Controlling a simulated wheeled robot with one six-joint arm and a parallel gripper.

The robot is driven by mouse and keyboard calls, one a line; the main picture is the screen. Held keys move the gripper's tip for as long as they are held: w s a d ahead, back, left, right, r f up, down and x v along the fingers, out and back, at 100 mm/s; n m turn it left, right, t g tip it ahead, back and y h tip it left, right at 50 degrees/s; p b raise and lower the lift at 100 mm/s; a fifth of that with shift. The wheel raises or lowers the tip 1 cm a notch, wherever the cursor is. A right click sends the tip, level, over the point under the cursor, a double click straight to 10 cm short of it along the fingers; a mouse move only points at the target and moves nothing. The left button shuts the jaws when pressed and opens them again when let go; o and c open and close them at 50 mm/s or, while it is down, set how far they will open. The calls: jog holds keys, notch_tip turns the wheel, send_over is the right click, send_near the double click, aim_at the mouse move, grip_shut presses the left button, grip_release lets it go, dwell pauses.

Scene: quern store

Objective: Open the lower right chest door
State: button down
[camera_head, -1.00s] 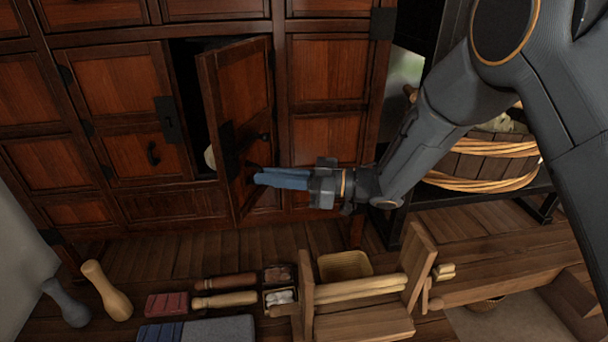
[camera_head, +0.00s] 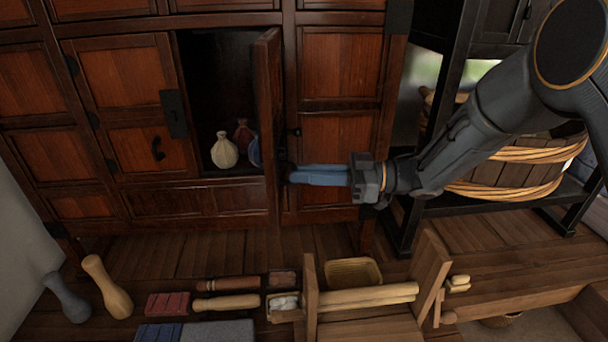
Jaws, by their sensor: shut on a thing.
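The lower right chest door (camera_head: 268,115) is a reddish-brown wooden panel with a dark frame, hinged on its right. It stands swung well out from the chest (camera_head: 165,203), seen nearly edge-on. My gripper (camera_head: 290,174) has blue fingers and is at the door's outer lower part, shut on the door's handle, which the fingers and the door edge mostly hide.
The closed left door (camera_head: 135,110) has a black handle. Below on the floor are a wooden bench-like frame (camera_head: 365,322), a yellow tray (camera_head: 353,272), rollers, blocks and two pestle-like pieces (camera_head: 107,285) at left. A banded tub (camera_head: 515,170) stands on a black rack at right.

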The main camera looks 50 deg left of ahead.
jog(key=shift+w+a+r, duration=0.25)
jog(key=shift+w, duration=0.1)
jog(key=c, duration=1.9)
grip_release()
jog(key=shift+a+f, duration=0.1)
jog(key=shift+o, duration=0.2)
jog(key=b+v, duration=0.1)
jog(key=v, duration=0.7)
